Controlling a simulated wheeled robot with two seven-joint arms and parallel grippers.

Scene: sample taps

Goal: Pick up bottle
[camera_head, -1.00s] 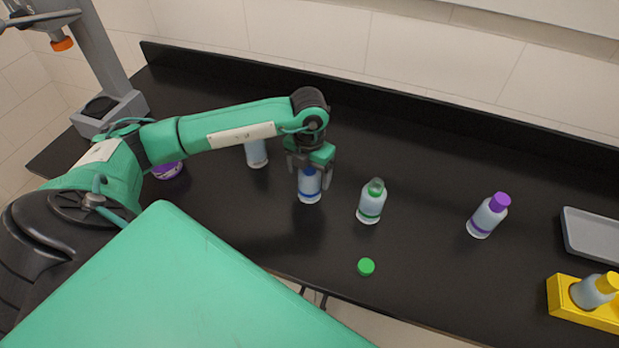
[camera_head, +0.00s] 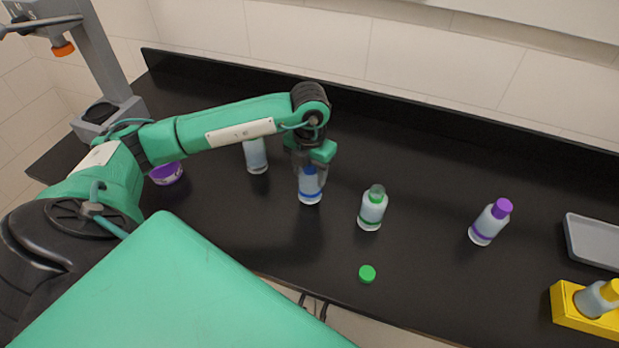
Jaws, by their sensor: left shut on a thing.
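A clear bottle with a blue band (camera_head: 310,196) stands upright on the black counter, left of centre. My left gripper (camera_head: 311,171) comes down from above and is shut on the top of this bottle; its fingers partly hide the blue cap. To its right stands an uncapped bottle with a green band (camera_head: 371,212). A bottle with a purple cap (camera_head: 489,222) stands farther right. Another bottle (camera_head: 255,156) is at the left, its top hidden behind my left arm. My right gripper is not in view.
A green cap (camera_head: 367,274) lies near the front edge of the counter (camera_head: 430,270). A yellow holder (camera_head: 566,310) with a yellow-capped bottle (camera_head: 596,297) and a grey tray (camera_head: 594,240) are at the right. A purple bowl (camera_head: 166,174) and a grey stand (camera_head: 108,118) are at the left.

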